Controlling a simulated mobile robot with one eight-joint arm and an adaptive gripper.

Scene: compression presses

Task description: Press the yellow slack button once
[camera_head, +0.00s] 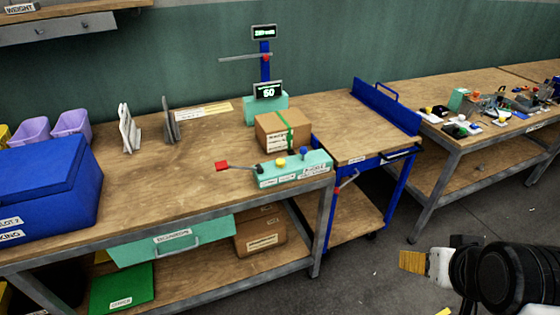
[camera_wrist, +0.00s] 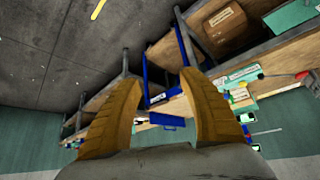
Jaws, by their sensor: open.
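The yellow button (camera_head: 281,162) sits on top of a teal control box (camera_head: 295,171) at the front right corner of the wooden bench. A blue knob (camera_head: 304,151) is to its right on the same box. A lever with a red handle (camera_head: 222,166) sticks out to the left of the box. My gripper (camera_head: 402,261) is at the lower right, over the floor, well away from the box. In the wrist view its two yellow-brown fingers (camera_wrist: 156,95) are spread apart with nothing between them.
A strapped cardboard box (camera_head: 275,133) stands behind the control box, before a teal press with a display (camera_head: 267,91). A blue-framed cart (camera_head: 365,130) stands right of the bench. A cluttered table (camera_head: 480,112) is further right. The floor between is clear.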

